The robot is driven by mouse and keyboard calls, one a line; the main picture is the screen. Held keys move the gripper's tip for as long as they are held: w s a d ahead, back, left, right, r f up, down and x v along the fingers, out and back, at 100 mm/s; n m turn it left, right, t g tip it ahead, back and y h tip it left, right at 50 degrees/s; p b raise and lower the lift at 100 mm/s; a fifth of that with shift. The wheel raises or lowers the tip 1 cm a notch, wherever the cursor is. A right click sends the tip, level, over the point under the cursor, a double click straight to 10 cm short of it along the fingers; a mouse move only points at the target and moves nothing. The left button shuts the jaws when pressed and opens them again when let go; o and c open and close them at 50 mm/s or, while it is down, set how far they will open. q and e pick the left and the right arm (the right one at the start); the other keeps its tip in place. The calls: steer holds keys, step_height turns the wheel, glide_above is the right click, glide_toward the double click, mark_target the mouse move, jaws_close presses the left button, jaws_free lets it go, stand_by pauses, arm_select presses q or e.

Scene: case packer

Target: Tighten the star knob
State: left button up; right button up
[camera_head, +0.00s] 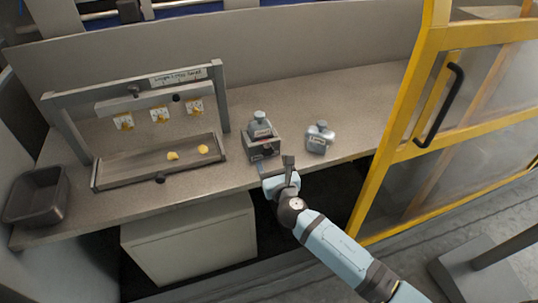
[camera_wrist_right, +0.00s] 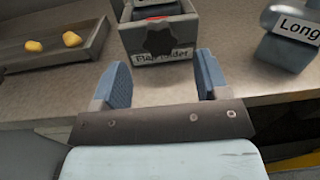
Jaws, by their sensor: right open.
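The dark star knob (camera_wrist_right: 160,38) sits on the front face of a grey box labelled "Flap folder" (camera_wrist_right: 182,55). The box (camera_head: 263,147) stands on the counter near its front edge, with a grey block-like piece seated in its top. My right gripper (camera_wrist_right: 160,80) is open and empty, in front of the box and below the knob in the wrist view. The knob lies between the lines of the two blue fingers and apart from them. In the head view my right gripper (camera_head: 279,170) is at the counter's front edge. My left gripper is not in view.
A grey weight-like piece labelled "Long" (camera_wrist_right: 290,35) stands right of the box. A shallow tray (camera_head: 130,175) with two yellow pieces lies left, under a metal frame (camera_head: 140,88). A dark bin (camera_head: 37,195) is far left. A yellow-framed door (camera_head: 400,125) bounds the right.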

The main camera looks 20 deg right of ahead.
mark_target(268, 153)
steer(key=shift+w, duration=2.05)
steer(key=c, duration=0.9)
